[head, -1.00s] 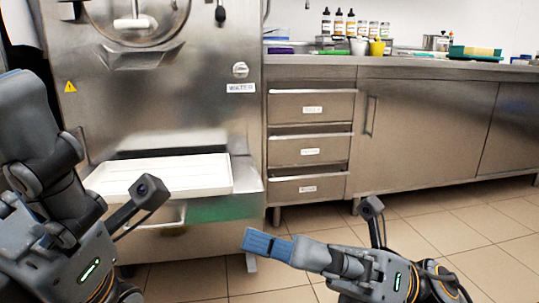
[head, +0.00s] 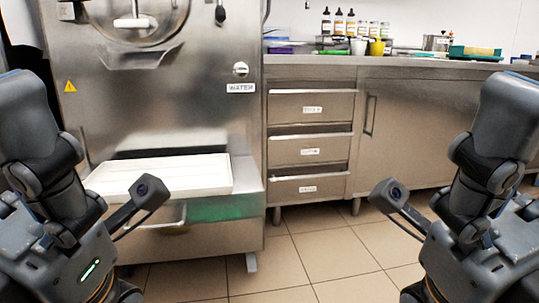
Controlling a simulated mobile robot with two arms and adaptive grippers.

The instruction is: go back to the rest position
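My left arm stands folded at the left of the head view, and my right arm stands folded at the right, nearly mirroring it. Both wrists sit low at the picture's sides. The fingers of both grippers lie outside the picture, so I cannot see whether they are open or hold anything. The space between the two arms is clear.
A steel batch freezer (head: 165,110) stands ahead on the left, with a white tray (head: 165,178) on its front shelf. A steel counter (head: 420,70) with drawers (head: 310,148) runs to the right, holding bottles (head: 338,22) and containers. The tiled floor (head: 310,258) is free.

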